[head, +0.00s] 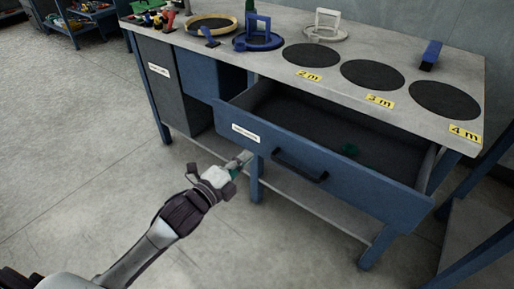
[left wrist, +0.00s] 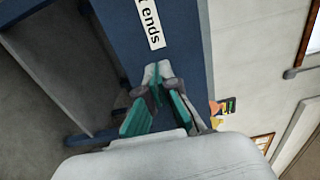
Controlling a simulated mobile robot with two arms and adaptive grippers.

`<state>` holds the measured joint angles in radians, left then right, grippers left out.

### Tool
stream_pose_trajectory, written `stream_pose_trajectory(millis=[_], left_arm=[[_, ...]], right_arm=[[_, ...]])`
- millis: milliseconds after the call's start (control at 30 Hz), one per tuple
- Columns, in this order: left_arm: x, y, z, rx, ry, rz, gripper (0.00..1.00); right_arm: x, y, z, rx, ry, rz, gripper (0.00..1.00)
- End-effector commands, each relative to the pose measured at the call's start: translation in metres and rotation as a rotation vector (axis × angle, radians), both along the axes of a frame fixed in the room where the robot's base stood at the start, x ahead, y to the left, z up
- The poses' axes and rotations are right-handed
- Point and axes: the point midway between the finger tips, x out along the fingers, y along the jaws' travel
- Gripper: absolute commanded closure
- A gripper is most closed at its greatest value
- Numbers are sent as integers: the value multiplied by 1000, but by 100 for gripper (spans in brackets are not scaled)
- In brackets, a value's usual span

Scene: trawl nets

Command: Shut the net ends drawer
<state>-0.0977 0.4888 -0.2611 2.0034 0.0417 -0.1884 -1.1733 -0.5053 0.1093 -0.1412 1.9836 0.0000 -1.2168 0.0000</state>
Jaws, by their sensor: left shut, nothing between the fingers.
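The net ends drawer (head: 325,172) is a blue drawer under the grey workbench top and stands pulled out. A black bar handle (head: 300,166) is on its front. A white label (head: 245,133) is at the front's left end; in the left wrist view the label (left wrist: 150,22) reads "ends". My left gripper (head: 247,157) is shut and empty at the left end of the drawer front, left of the handle. In the left wrist view its fingertips (left wrist: 158,70) are at the blue front beside the label; I cannot tell whether they touch.
The workbench top (head: 330,50) carries black discs with yellow labels, a blue block (head: 431,55), a blue stand (head: 258,35) and a white stand (head: 320,25). A dark cabinet door (head: 163,82) is left of the drawer. The floor (head: 75,120) at left is clear.

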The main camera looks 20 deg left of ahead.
Motion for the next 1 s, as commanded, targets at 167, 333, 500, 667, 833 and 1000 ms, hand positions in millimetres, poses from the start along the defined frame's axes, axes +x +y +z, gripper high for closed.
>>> stream_pose_trajectory(millis=[167, 333, 500, 667, 833, 1000], left_arm=[[32, -12, 0, -4, -1, 0, 100], [49, -18, -1, -3, 0, 0, 100], [54, -20, -1, -2, 2, -1, 100], [54, -20, -1, -1, 1, -1, 100], [55, -20, -1, -2, 2, -1, 100], [64, -23, 0, -2, 0, -1, 100]], right_arm=[[1, 0, 13, 1, -8, -1, 60], [1, 0, 24, 1, -13, -2, 60], [1, 0, 28, 0, -15, -2, 60], [1, 0, 28, 0, -14, -3, 60], [1, 0, 28, 1, -15, -3, 60], [1, -1, 27, 0, -13, -3, 60]])
